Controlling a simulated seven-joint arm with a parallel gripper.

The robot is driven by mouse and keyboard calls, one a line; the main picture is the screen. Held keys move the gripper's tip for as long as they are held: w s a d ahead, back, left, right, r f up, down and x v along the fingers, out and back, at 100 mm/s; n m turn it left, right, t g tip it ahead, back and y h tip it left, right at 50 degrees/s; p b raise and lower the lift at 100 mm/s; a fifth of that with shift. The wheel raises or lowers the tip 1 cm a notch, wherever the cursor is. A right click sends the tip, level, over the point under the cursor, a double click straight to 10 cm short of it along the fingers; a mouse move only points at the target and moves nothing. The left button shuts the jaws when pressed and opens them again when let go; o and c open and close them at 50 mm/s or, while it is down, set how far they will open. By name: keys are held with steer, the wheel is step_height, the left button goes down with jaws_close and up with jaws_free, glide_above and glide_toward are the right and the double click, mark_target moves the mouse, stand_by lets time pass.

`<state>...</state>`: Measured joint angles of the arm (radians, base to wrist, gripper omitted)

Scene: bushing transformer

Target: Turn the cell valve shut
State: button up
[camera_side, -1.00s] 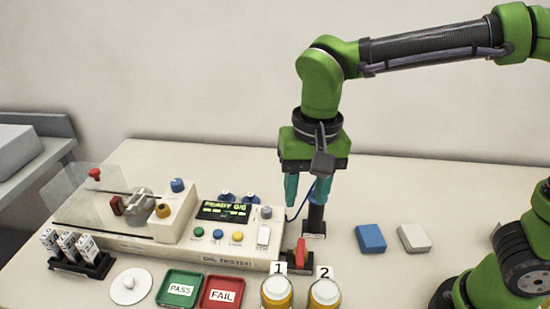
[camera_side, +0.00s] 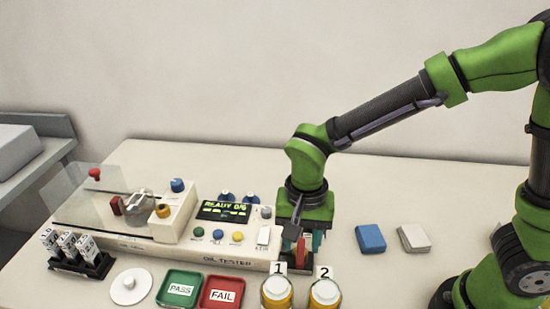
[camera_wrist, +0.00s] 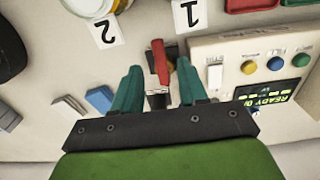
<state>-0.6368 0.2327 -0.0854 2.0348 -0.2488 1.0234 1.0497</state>
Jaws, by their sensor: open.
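The valve has a red lever handle (camera_side: 301,251) on a dark base at the right end of the oil tester (camera_side: 228,252). In the wrist view the red handle (camera_wrist: 159,62) lies roughly lengthwise between my two teal fingertips, with a gap on each side. My gripper (camera_side: 302,243) is open and low over the valve, pointing down. It also shows in the wrist view (camera_wrist: 158,70) with its fingers spread. In the side view the gripper partly hides the valve, and I cannot tell whether a finger touches the handle.
Two jars with yellow contents, labelled 1 (camera_side: 277,292) and 2 (camera_side: 324,292), stand just in front. The green PASS tray (camera_side: 166,299) and red FAIL tray (camera_side: 207,303) are at the left. A blue block (camera_side: 370,238) and a white block (camera_side: 414,238) lie on clear table at right.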

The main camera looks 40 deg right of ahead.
mark_target(300, 256)
steer(key=shift+f, duration=1.65)
jaws_close()
